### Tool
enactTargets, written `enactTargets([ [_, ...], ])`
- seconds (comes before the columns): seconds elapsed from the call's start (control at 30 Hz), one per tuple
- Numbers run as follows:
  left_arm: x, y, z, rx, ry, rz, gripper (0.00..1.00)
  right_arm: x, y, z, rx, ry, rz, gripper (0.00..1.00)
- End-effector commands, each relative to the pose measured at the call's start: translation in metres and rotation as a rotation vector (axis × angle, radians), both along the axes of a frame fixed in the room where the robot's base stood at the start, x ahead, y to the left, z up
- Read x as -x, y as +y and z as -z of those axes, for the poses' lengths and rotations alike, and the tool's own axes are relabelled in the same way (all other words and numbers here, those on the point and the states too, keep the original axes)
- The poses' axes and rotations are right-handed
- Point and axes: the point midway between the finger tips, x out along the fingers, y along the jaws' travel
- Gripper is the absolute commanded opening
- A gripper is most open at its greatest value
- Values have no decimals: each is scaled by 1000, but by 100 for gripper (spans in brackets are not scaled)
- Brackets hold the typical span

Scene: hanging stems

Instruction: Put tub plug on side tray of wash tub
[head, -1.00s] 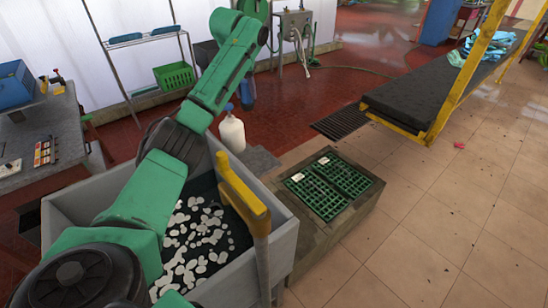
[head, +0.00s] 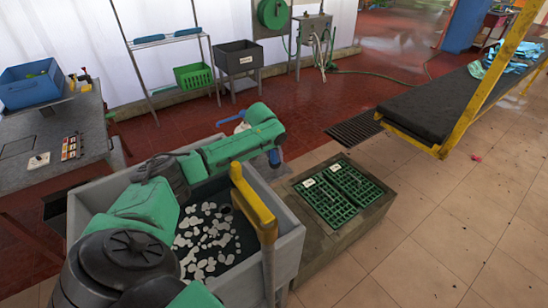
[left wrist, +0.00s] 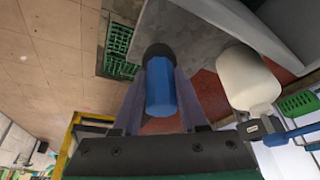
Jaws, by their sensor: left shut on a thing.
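My left gripper (head: 273,153) is shut on the tub plug (left wrist: 160,88), a blue cylinder with a black end pointing away from the gripper. In the head view it is beyond the tub's far right corner, pointing down. The wash tub (head: 290,236) is grey, with dark water and white foam patches. The side tray (left wrist: 207,78) is a flat grey slab next to the tub. The plug's black end overlaps the tray's edge in the left wrist view; I cannot tell if they touch. My right gripper is not in view.
A white bottle (left wrist: 246,80) stands on the tray beside the plug. A yellow-topped post (head: 255,205) rises at the tub's right side. Green drain grates (head: 342,193) lie in a low block to the right.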

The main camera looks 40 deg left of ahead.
Motion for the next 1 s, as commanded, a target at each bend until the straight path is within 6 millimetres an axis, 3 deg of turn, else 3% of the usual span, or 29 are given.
enactTargets([
  [0.13, 0, 0, 21, -1, -1, 0, 0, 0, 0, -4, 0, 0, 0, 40],
  [0.47, 0, 0, 26, -1, -1, 0, 0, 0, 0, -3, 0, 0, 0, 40],
  [0.5, 0, 0, 26, -1, -1, 0, 49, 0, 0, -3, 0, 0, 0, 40],
  [0.57, 0, 0, 26, -1, -1, 0, 72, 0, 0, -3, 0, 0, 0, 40],
  [1.0, 1, 0, 17, -1, -3, 1, 72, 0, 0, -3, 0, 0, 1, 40],
])
